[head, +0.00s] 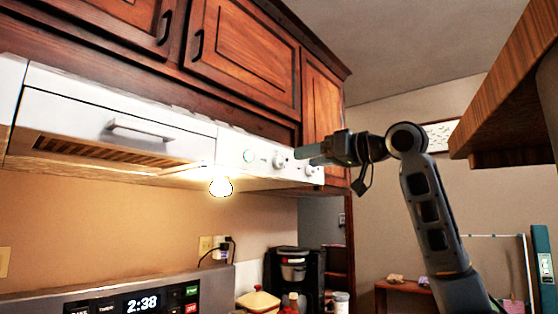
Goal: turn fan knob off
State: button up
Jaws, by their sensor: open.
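The white range hood (120,125) hangs under the dark wood cabinets at the left. I cannot tell from the markings which one is the fan knob. My gripper (306,156) is open and empty, pointing left, at the right part of the panel just right of the white knob. I cannot tell whether it touches the panel. It partly covers the panel's right end.
A lit bulb (220,184) glows under the hood. The cabinet doors (245,55) are close above. A wooden shelf edge (510,80) juts in at the upper right. A coffee maker (292,275) and an appliance with a clock (140,300) stand below.

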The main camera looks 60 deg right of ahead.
aim_at(285, 161)
jog(key=p+x, duration=0.1)
jog(key=x, duration=0.6)
jog(key=shift+w+d+p, duration=0.1)
jog(key=shift+w+p, duration=0.25)
jog(key=shift+p, duration=0.05)
jog(key=c, duration=1)
